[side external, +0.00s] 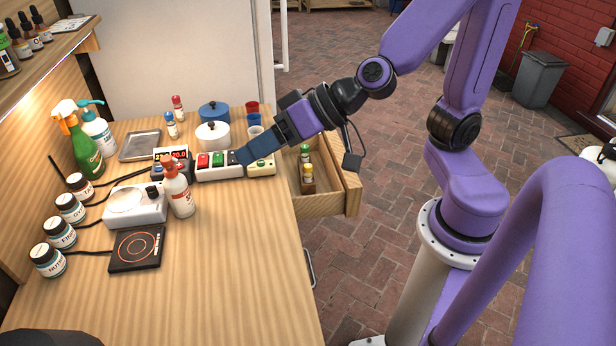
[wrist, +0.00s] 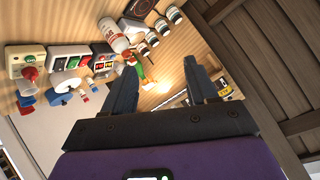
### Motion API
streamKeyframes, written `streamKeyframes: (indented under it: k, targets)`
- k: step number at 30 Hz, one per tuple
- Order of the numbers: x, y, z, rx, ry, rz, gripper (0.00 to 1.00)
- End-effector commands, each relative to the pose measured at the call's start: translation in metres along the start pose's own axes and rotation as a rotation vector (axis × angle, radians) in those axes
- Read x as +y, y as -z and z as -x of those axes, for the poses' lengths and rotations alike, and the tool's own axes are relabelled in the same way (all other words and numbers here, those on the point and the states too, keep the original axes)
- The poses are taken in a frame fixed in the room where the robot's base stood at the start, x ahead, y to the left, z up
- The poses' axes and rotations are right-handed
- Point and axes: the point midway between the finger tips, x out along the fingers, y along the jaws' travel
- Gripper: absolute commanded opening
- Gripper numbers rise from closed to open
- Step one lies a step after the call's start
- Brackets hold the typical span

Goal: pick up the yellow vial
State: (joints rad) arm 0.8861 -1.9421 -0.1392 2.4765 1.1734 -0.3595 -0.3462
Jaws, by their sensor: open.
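The yellow vial (side external: 308,173) has a yellow cap and stands upright in the open drawer (side external: 327,204) at the desk's right side. A vial with a green cap (side external: 304,152) stands just behind it in the drawer. My gripper (side external: 242,156) is above the desk's right part, to the left of the drawer, over the row of button boxes. Its jaws are open and empty, apart from the vial. In the wrist view the two fingers (wrist: 160,80) are spread, with the desk top beyond them. I cannot make out the yellow vial in the wrist view.
Button boxes (side external: 219,167), a white-and-red bottle (side external: 178,190), a white pot (side external: 213,135), a blue pot (side external: 214,112) and cups (side external: 253,119) crowd the desk near my gripper. A scale (side external: 136,205) and hot plate (side external: 137,249) stand left. The desk's front is clear.

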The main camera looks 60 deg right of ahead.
Motion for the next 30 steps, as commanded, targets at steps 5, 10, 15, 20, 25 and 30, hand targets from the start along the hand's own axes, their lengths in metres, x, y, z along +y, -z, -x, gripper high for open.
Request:
streamKeyframes:
  k: [5,10,15,20,25,30]
  targets:
    - [0.067,0.026,0.001,0.204,-0.297,-0.106,0.58]
    - [0.129,0.037,0.026,0.349,-0.604,-0.151,0.58]
    - [0.170,0.037,0.059,0.433,-0.861,-0.158,0.58]
    - [0.197,0.033,0.093,0.482,-1.080,-0.143,0.58]
    - [0.210,0.016,0.084,0.485,-1.111,-0.134,0.58]
    - [0.222,-0.004,0.069,0.485,-1.108,-0.133,0.58]
